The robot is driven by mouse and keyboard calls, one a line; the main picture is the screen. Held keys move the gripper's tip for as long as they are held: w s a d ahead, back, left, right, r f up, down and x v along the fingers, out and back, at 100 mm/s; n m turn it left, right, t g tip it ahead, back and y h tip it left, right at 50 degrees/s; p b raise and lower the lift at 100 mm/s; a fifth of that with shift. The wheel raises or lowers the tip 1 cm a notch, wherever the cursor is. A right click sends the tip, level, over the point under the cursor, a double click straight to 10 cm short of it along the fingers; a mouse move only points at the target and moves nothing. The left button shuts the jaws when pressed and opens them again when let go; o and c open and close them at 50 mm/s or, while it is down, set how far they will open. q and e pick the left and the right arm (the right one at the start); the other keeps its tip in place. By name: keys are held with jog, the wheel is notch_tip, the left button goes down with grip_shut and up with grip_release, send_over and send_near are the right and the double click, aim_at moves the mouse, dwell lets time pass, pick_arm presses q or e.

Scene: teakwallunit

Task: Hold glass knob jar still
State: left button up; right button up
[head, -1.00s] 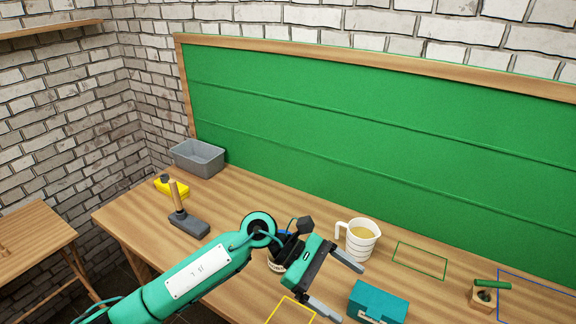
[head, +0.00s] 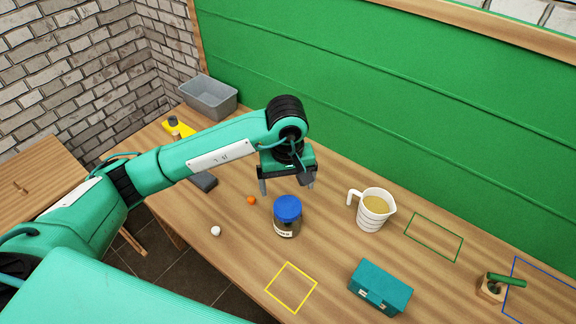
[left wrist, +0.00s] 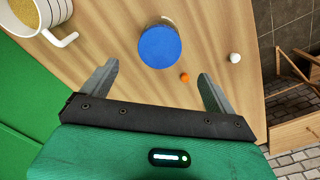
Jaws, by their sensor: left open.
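The jar (head: 287,225) stands upright on the wooden bench, with a blue lid, a clear dark-looking body and a white label. In the left wrist view its round blue lid (left wrist: 160,47) shows from above, beyond the fingertips. My left gripper (head: 287,186) is open and empty, just behind the jar in the head view, its fingers pointing down. In the left wrist view the open fingers (left wrist: 158,75) are spread wider than the lid, and the jar is apart from both. Whether it has a glass knob cannot be seen. My right gripper is not in view.
A white measuring jug (head: 372,212) and a teal box (head: 380,288) stand right of the jar. An orange ball (head: 251,200) and a white ball (head: 216,231) lie left of it. A grey bin (head: 208,97) is at the back left. The yellow outline (head: 291,288) is empty.

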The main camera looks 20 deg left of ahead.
aim_at(287, 206)
pick_arm(q)
notch_tip(287, 206, down, 8)
jog(key=shift+f+p, duration=0.25)
jog(key=shift+p, duration=0.75)
